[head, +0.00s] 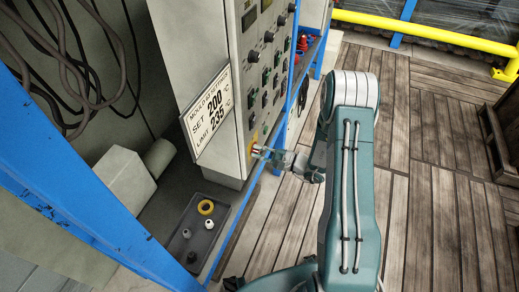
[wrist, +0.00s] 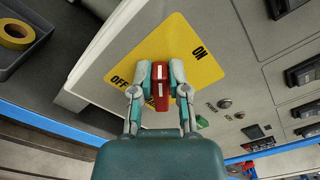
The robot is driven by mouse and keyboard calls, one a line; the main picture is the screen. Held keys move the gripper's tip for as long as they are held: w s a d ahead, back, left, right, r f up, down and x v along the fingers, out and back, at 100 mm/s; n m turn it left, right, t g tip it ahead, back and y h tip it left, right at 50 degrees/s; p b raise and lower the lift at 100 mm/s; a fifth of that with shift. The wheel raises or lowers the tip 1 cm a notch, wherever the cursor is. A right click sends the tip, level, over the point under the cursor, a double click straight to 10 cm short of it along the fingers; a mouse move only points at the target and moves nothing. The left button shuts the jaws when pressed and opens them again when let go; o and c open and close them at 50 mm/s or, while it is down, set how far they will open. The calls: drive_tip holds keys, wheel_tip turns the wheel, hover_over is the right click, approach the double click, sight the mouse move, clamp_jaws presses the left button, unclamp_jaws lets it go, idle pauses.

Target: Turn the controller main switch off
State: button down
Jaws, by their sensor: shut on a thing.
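The controller main switch is a red handle with a white stripe (wrist: 161,76) on a yellow plate (wrist: 182,35) marked ON at the upper right and OFF at the left in the wrist view. My gripper (wrist: 160,75) has its two fingers on either side of the red handle and is shut on it. The stripe runs nearly straight up the wrist view; which mark it points to I cannot tell. The plate's lower part is hidden by the fingers. In the head view my gripper (head: 262,153) is at the low yellow plate (head: 251,143) on the grey cabinet (head: 226,160).
A sign reading SET 200, LIMIT 235 (head: 207,112) sticks out left of the panel. A dark tray (head: 205,237) with a yellow tape roll (head: 206,207) sits below. A blue post (head: 70,165) stands at left.

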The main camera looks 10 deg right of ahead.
drive_tip(key=n, duration=0.2)
drive_tip(key=f+n, duration=0.1)
drive_tip(key=n, duration=0.1)
drive_tip(key=shift+s+a+n, duration=0.15)
drive_tip(key=shift+a+n, duration=0.05)
drive_tip(key=shift+n, duration=0.1)
drive_tip(key=shift+s+a+f+n, duration=0.1)
drive_tip(key=shift+f+n, duration=0.1)
drive_tip(key=shift+n, duration=0.55)
drive_tip(key=shift+f+n, duration=0.15)
drive_tip(key=shift+n, duration=0.6)
drive_tip(key=shift+f, duration=0.1)
drive_tip(key=c, duration=0.7)
unclamp_jaws()
drive_tip(key=shift+o, duration=0.4)
drive_tip(key=shift+a, duration=0.1)
drive_tip(key=v, duration=1.2)
